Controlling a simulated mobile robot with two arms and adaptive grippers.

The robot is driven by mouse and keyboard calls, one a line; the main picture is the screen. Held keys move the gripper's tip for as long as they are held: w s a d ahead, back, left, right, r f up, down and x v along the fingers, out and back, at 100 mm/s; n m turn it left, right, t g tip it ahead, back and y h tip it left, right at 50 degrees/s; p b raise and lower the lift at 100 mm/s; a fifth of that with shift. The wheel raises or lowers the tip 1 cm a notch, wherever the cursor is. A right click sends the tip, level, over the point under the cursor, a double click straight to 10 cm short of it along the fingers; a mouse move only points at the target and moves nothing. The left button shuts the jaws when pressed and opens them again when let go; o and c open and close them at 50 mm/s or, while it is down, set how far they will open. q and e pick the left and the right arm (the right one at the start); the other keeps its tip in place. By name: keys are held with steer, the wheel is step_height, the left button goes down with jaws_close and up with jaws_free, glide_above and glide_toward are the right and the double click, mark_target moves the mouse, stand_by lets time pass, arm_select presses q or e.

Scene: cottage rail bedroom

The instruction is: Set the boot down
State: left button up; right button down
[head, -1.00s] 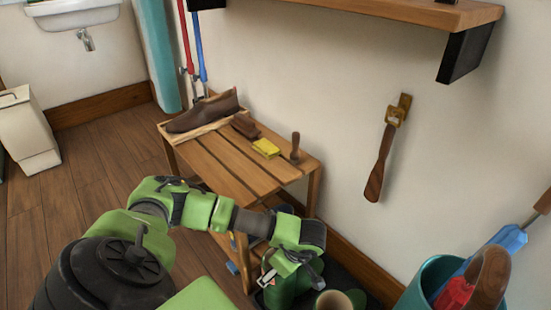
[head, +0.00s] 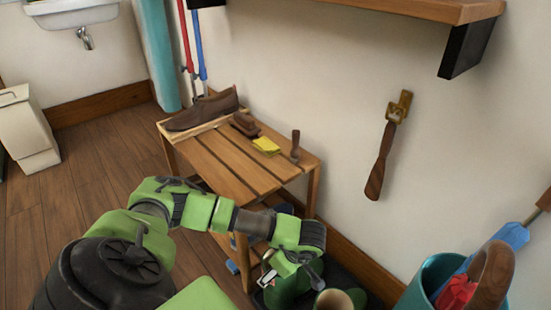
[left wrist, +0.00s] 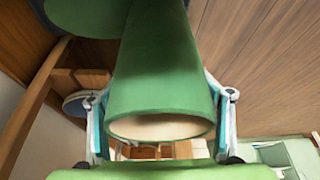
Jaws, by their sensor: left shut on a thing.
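My left gripper (head: 291,276) is low beside the right end of the wooden bench. It is shut on a green boot (head: 285,294), whose lower part is out of frame in the head view. In the left wrist view the boot's shaft (left wrist: 160,75) lies between the two fingers, with its pale opening toward my wrist. A second green boot (head: 334,301) with a cream inside stands just right of the held one. A dark tray (head: 374,298) lies on the floor there. I cannot tell whether the held boot touches it. My right gripper is not in view.
The wooden bench (head: 215,165) carries a brown shoe (head: 203,109), a brush (head: 245,124), a yellow sponge (head: 266,146) and a wooden-handled tool (head: 295,147). A teal bucket (head: 428,280) with tools stands at right. A shoehorn (head: 379,165) hangs on the wall. Floor at left is clear.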

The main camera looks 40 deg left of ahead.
arm_select(q)
steer(key=o, duration=2.2)
steer(key=v, duration=1.2)
